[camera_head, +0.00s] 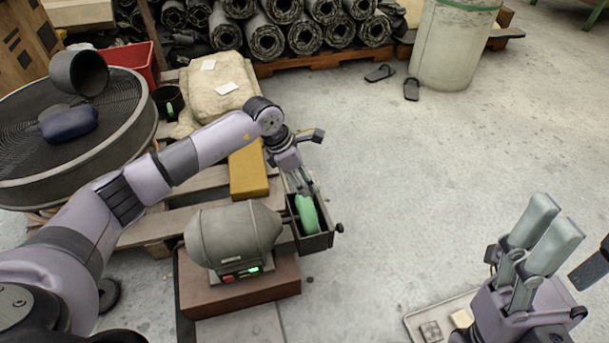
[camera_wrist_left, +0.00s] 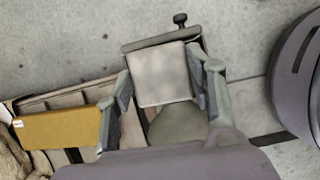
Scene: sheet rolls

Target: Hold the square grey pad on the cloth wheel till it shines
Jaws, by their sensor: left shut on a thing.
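The square grey pad (camera_wrist_left: 160,75) sits between the two fingers of my left gripper (camera_head: 301,184), which is shut on it. In the head view the gripper points down right above the green cloth wheel (camera_head: 308,215). The wheel stands in an open dark box at the right of a grey motor (camera_head: 232,235); a green light and a red switch show on the motor's front. Whether the pad touches the wheel I cannot tell; in the wrist view the pad hides the wheel. My right gripper (camera_head: 545,240) points up at the lower right, away from the motor, and seems empty.
The motor stands on a brown block (camera_head: 240,290). A yellow block (camera_head: 248,172) lies on the wooden pallet behind it. A large ribbed round thing (camera_head: 65,150) is at the left. Dark sheet rolls (camera_head: 266,40) lie at the back. The floor at centre right is clear.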

